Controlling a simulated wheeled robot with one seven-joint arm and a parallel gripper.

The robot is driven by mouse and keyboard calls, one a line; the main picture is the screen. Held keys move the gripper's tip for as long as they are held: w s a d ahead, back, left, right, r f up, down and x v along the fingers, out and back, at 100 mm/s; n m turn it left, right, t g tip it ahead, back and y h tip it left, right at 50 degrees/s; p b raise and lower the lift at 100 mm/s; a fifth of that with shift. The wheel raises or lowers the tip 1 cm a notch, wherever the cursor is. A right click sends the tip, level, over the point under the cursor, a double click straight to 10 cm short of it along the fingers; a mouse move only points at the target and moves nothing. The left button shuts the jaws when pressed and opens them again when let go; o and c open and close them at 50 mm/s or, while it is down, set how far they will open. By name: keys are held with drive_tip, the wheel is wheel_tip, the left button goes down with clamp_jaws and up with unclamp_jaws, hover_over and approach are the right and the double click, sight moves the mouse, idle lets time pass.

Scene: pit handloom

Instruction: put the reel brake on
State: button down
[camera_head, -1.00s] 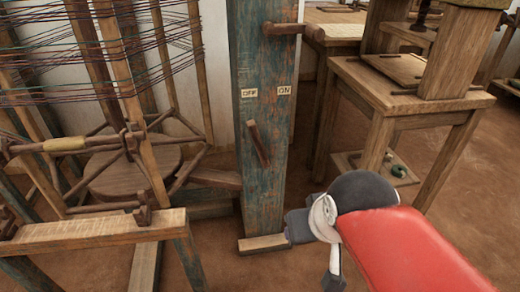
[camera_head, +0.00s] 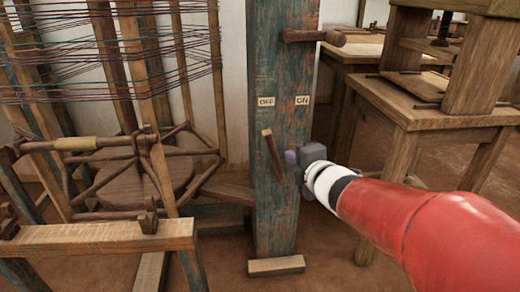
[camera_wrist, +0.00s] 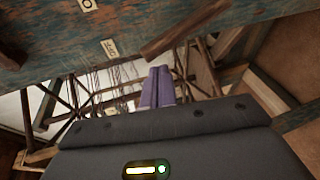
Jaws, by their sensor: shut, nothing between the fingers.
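The reel brake is a short dark wooden lever (camera_head: 271,148) on the front of a blue-green weathered post (camera_head: 282,213). Its upper end leans left, toward the OFF label (camera_head: 266,101); the ON label (camera_head: 302,100) is to the right. My gripper (camera_head: 291,157) is shut and empty, with its purple fingertips just right of the lever, near its lower half. I cannot tell whether they touch it. In the wrist view the shut fingers (camera_wrist: 158,88) point toward the loom, and the lever (camera_wrist: 186,30) crosses above them.
A thick wooden peg (camera_head: 315,36) sticks out of the post higher up. The loom's reel and threads (camera_head: 105,65) fill the left, with a wooden beam (camera_head: 95,238) in front. A wooden table (camera_head: 425,110) stands at the right. Some floor is open at the lower right.

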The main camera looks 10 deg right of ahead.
drive_tip(key=a+n+y, duration=0.1)
drive_tip(key=n, duration=0.1)
drive_tip(key=a+f+n+y, duration=0.1)
drive_tip(key=n+y, duration=0.1)
drive_tip(key=a+f+n+g+y, duration=0.1)
drive_tip(key=a, duration=0.1)
drive_tip(key=shift+w+f+n+y+b, duration=0.1)
drive_tip(key=shift+w+n+y+b, duration=0.2)
drive_tip(key=shift+n+b, duration=0.1)
drive_tip(key=w+a, duration=0.1)
drive_tip(key=w, duration=0.8)
drive_tip(key=shift+w+a+f, duration=0.15)
drive_tip(key=shift+f, duration=0.05)
drive_tip(key=d+m+t+y+b, duration=0.1)
drive_tip(key=d+m+b, duration=0.2)
drive_tip(key=d, duration=0.7)
drive_tip(key=shift+r+b, duration=0.3)
drive_tip(key=shift+b, duration=0.45)
